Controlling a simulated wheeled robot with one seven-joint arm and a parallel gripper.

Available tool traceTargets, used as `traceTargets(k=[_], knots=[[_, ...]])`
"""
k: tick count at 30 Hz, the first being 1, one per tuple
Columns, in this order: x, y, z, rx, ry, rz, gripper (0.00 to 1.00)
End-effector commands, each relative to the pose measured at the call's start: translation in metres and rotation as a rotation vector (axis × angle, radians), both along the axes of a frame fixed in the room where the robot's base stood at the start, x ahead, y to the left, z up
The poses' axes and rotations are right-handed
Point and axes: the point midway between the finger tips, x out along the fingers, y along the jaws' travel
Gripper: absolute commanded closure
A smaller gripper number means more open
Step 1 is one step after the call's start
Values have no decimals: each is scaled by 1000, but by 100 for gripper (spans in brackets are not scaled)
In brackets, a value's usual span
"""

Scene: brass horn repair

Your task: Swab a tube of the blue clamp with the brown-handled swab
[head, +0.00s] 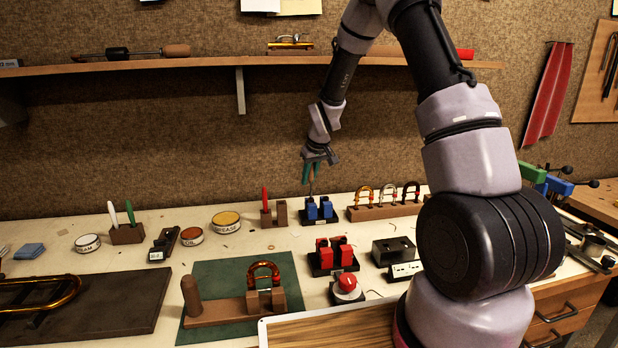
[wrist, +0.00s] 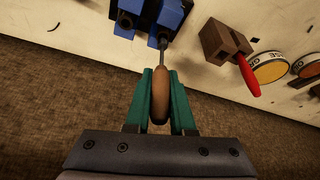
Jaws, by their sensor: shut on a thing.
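The blue clamp (head: 326,208) stands on the bench near its back edge, with two blue parts on a dark base. It shows upside down at the top of the wrist view (wrist: 171,17). My gripper (head: 311,175), with green fingers, is just above it and shut on the brown-handled swab (wrist: 160,96). The swab's wooden handle lies between the fingers, and its thin shaft points down to the clamp. The shaft's tip end meets one tube opening in the wrist view. I cannot tell how deep it is in the tube.
A wooden block (head: 281,213) holding a red-handled swab (head: 265,199) stands left of the clamp. A red clamp (head: 325,256) is in front. The shelf (head: 200,63) runs behind my arm.

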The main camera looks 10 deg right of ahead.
Motion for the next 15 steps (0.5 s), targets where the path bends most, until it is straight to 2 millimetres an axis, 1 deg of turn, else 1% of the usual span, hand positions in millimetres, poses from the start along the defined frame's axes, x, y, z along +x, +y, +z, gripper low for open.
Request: traceTargets(k=[5, 15], knots=[[0, 0, 4, 0, -1, 0, 100], [0, 0, 21, 1, -2, 0, 100]])
